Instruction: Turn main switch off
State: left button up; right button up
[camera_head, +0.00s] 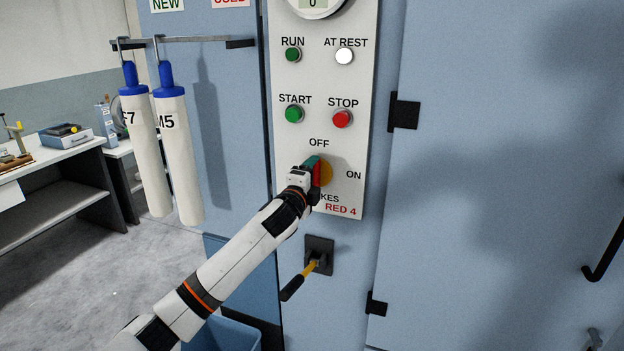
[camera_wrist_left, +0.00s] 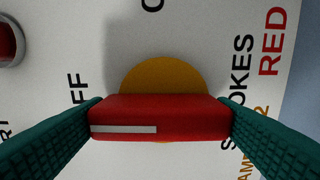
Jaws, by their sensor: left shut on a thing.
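The main switch is a red bar handle (camera_wrist_left: 165,112) on a yellow-orange disc (camera_wrist_left: 163,75), on the pale control panel (camera_head: 352,95). In the wrist view the handle's white mark lies at the end towards the OFF lettering. The bar runs in line with OFF, and the ON lettering is off to its side. My left gripper (camera_head: 316,174) is shut on the handle, with one green finger at each end of the bar. In the head view the gripper hides much of the switch.
Above the switch are the green START button (camera_head: 294,114) and red STOP button (camera_head: 342,119). The AT REST lamp (camera_head: 345,56) looks white, the RUN lamp (camera_head: 293,55) green. A yellow-shafted lever (camera_head: 310,267) sticks out below the panel. Two white tubes (camera_head: 178,155) hang at left.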

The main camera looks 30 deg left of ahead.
pick_arm(q)
jog(key=shift+n, duration=0.3)
jog(key=o, duration=1)
jog(key=shift+s+f, duration=0.1)
jog(key=b+v, duration=0.3)
jog(key=v, duration=0.8)
jog(key=shift+s, duration=0.4)
jog(key=shift+d, duration=0.15)
